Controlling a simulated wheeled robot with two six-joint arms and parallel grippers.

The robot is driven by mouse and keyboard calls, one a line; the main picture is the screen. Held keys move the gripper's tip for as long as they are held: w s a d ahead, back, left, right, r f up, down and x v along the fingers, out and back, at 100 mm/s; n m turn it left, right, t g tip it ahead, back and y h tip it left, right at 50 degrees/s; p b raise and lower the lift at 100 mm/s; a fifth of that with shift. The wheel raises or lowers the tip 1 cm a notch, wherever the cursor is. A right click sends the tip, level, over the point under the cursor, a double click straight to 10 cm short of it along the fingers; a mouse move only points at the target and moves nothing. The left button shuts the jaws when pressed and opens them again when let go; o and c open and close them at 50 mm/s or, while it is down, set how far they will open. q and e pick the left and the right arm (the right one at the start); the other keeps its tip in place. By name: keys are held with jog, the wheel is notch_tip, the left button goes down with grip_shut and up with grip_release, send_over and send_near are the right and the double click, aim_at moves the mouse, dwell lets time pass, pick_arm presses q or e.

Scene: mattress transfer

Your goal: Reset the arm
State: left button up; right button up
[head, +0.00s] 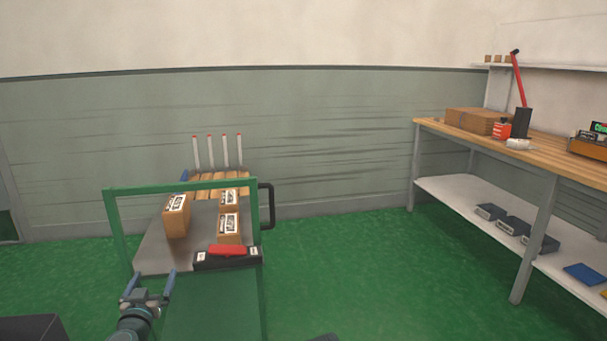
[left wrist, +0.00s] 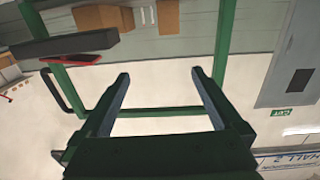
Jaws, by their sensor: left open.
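My left gripper (head: 148,287) is at the lower left of the head view, in front of the green-framed cart (head: 185,188). Its two fingers are apart and nothing shows between them. In the left wrist view the open fingers (left wrist: 160,92) point toward the cart's green frame (left wrist: 222,40), with a gap between them. My right gripper does not show in either view.
Several brown boxes (head: 177,215) and a black case with a red handle (head: 228,257) are on the cart's grey deck. A wooden workbench (head: 450,130) with a lower shelf (head: 455,200) stands at right. Green floor (head: 370,270) between cart and bench is clear.

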pick_arm(q)
jog(key=s+d+f+m+g+h, duration=0.1)
jog(key=d+f+m+g+h, duration=0.35)
jog(key=d, duration=0.95)
jog(key=s+d+f+m+g+h, duration=0.1)
jog(key=d+f+m+g+h, duration=0.4)
jog(key=d, duration=0.9)
jog(key=s+d+f+n+g, duration=0.2)
jog(key=s+d+f+g, duration=0.2)
jog(key=s+d+f, duration=0.3)
jog(key=s+a+f+n+g+y, duration=0.1)
jog(key=s+a+f+g+y, duration=0.1)
jog(key=s+f+y, duration=0.3)
jog(key=s+a+g+y, duration=0.1)
jog(key=s+g+y, duration=0.2)
jog(key=s, duration=0.3)
notch_tip(320, 180, up, 37)
jog(key=p, duration=3.7)
jog(key=shift+s+n, duration=0.3)
jog(key=shift+n, duration=0.05)
